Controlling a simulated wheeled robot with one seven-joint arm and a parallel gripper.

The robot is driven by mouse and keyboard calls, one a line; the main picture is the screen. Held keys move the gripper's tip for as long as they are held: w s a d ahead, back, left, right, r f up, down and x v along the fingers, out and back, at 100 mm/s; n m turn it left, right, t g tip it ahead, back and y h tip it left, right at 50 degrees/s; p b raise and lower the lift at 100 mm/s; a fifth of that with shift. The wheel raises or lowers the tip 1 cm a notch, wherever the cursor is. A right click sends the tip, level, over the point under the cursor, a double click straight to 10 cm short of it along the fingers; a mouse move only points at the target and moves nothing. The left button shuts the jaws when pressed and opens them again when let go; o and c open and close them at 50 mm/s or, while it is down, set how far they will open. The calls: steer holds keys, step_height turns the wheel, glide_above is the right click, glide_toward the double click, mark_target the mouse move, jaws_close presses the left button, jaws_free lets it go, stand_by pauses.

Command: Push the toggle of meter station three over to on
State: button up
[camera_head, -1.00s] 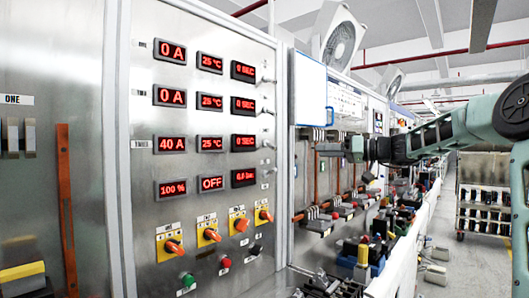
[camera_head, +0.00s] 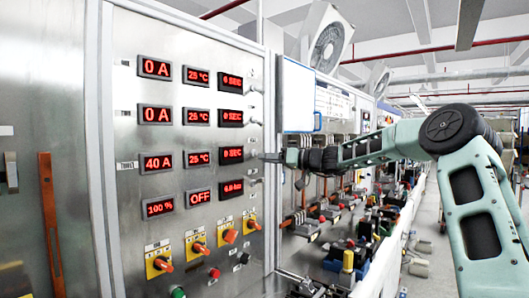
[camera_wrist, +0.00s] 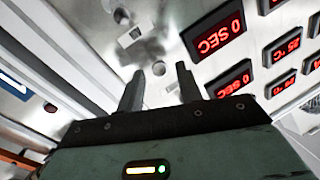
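The row of meter station three has a 40 A display (camera_head: 158,162), a 25 °C display and a 0 SEC display (camera_head: 231,155) on the steel panel. Its small metal toggle is at the right end of that row, largely hidden by my gripper (camera_head: 266,157), whose tips are beside it. In the wrist view my gripper (camera_wrist: 160,70) has its two dark fingers apart with nothing clamped. A small round metal knob (camera_wrist: 158,68) appears between the fingertips. I cannot tell contact or which way the toggle leans.
Similar toggles sit beside the upper rows, such as the top one (camera_head: 256,88). Orange rotary switches (camera_head: 161,263) on yellow plates and push buttons are below. A white board (camera_head: 297,95) and a bench with breakers (camera_head: 345,260) lie to the right.

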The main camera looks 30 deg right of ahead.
steer(key=shift+x, duration=0.95)
jaws_close()
steer(key=shift+r+p, duration=0.1)
steer(key=shift+p, duration=0.25)
